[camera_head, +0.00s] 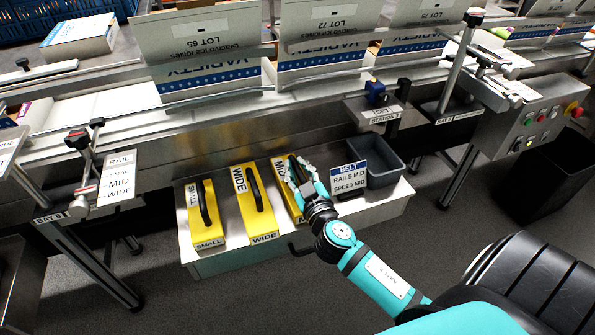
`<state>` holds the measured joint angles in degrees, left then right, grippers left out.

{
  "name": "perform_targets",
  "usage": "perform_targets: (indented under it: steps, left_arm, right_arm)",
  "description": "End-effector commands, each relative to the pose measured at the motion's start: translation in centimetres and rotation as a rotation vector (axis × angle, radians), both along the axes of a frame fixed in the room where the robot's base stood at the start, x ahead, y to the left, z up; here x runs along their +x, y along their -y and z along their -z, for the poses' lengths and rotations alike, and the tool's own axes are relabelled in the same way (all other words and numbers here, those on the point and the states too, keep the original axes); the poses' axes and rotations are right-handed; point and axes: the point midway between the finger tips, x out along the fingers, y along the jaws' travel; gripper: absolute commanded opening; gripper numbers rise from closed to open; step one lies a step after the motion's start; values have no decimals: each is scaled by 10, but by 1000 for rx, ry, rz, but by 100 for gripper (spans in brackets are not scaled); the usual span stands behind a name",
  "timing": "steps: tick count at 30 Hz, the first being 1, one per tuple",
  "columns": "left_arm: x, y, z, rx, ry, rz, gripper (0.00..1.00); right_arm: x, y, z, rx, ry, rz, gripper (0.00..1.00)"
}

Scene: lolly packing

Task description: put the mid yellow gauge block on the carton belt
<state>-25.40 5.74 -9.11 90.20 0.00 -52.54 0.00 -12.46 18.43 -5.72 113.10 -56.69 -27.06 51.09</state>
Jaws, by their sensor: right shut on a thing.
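The mid yellow gauge block (287,200) lies on a low metal shelf in front of the conveyor, the rightmost of three yellow blocks. My right gripper (297,178) is shut on the mid block's handle and covers the handle and part of the label. The block appears to rest on the shelf still. The carton belt (118,95) runs across behind, with open variety cartons (210,80) standing on it. My left gripper is not in view.
The small block (204,225) and the wide block (253,205) lie to the left. A belt sign (349,176) and a grey bin (378,160) stand to the right. Rail clamps (85,165) and the conveyor's front rail edge the belt. A button panel (535,120) is at the far right.

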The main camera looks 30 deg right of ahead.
Motion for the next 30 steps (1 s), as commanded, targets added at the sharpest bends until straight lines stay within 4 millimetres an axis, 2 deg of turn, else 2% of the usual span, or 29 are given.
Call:
perform_targets:
  steps: [15, 16, 21, 30]
  left_arm:
    - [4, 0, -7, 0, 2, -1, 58]
    - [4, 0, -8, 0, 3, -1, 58]
    - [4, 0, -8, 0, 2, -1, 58]
    - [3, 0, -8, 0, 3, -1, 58]
  right_arm:
    - [0, -1, 1, -1, 5, -2, 0]
    - [0, 0, 3, 0, 1, -1, 18]
    - [0, -1, 3, 0, 0, -2, 38]
    - [-1, -1, 3, 0, -2, -2, 38]
